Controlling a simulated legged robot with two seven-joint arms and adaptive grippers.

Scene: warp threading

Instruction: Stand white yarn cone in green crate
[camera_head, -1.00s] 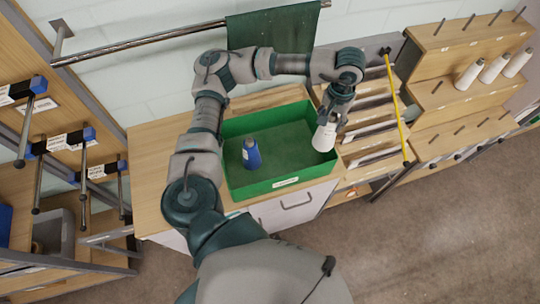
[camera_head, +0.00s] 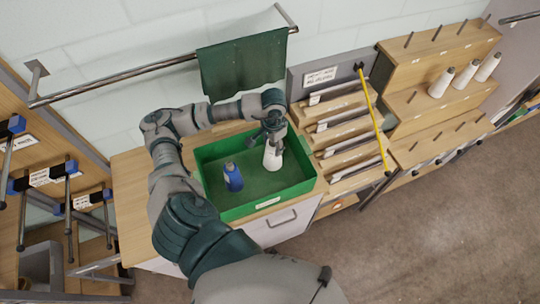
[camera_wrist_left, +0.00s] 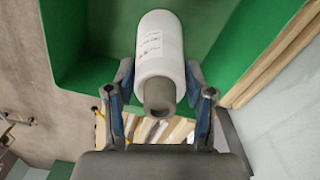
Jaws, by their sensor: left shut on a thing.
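The white yarn cone (camera_head: 272,156) is upright inside the right part of the green crate (camera_head: 262,207) in the head view. My left gripper (camera_head: 272,133) holds its top from above. In the left wrist view the white cone (camera_wrist_left: 160,45) sits between the two fingers of my left gripper (camera_wrist_left: 160,95), with its grey tip toward the palm. The green crate (camera_wrist_left: 80,78) lies beyond it. Whether the cone's base touches the crate floor cannot be told. My right gripper is not in view.
A blue cone (camera_head: 233,177) stands in the crate left of the white one. Slotted wooden racks (camera_head: 345,130) and a yellow rod (camera_head: 375,125) are right of the crate. White cones (camera_head: 442,82) stand on a pegged shelf. A green cloth (camera_head: 243,65) hangs on a rail behind.

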